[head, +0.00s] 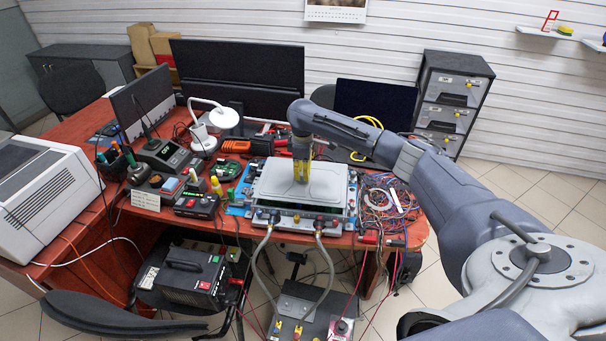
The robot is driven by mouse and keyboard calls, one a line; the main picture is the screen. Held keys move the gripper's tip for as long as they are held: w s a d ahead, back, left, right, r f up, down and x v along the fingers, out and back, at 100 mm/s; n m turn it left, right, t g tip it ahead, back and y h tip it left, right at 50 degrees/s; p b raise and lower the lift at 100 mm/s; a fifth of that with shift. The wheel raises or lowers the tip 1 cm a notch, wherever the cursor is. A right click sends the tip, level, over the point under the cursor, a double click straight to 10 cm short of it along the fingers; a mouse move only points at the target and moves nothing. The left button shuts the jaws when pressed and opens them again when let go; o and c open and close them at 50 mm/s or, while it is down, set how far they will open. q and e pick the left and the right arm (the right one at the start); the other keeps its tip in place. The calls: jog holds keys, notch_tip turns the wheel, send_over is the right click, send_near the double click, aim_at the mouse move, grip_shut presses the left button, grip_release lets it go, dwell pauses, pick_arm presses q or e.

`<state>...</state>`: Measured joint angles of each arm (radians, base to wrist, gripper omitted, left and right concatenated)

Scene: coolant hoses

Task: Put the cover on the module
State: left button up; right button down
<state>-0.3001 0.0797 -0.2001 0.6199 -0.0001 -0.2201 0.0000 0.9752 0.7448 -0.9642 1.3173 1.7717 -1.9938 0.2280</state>
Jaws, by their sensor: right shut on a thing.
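The cover (275,183) is a light grey flat lid with rounded corners. It is over the module (336,223), a box with hose fittings along its front edge, on the desk. The cover hides most of the module's top; a dark strip of the module shows below the cover's front edge. I cannot tell whether the cover touches the module all round. My right gripper (301,179) points down at the middle of the cover and is shut on it; the fingertips' exact grip is hard to make out. My left gripper is not in view.
Two hoses (327,262) run from the module's front down to a unit below. Tangled wires (388,200) lie right of the module. A desk lamp (222,118), a soldering station (165,154) and small bottles stand to the left. Monitors (240,75) stand behind.

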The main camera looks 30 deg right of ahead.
jog(key=shift+f, duration=1.85)
dwell(3.0)
jog(key=c, duration=1.1)
grip_release()
jog(key=shift+o, duration=0.2)
jog(key=shift+r, duration=3.5)
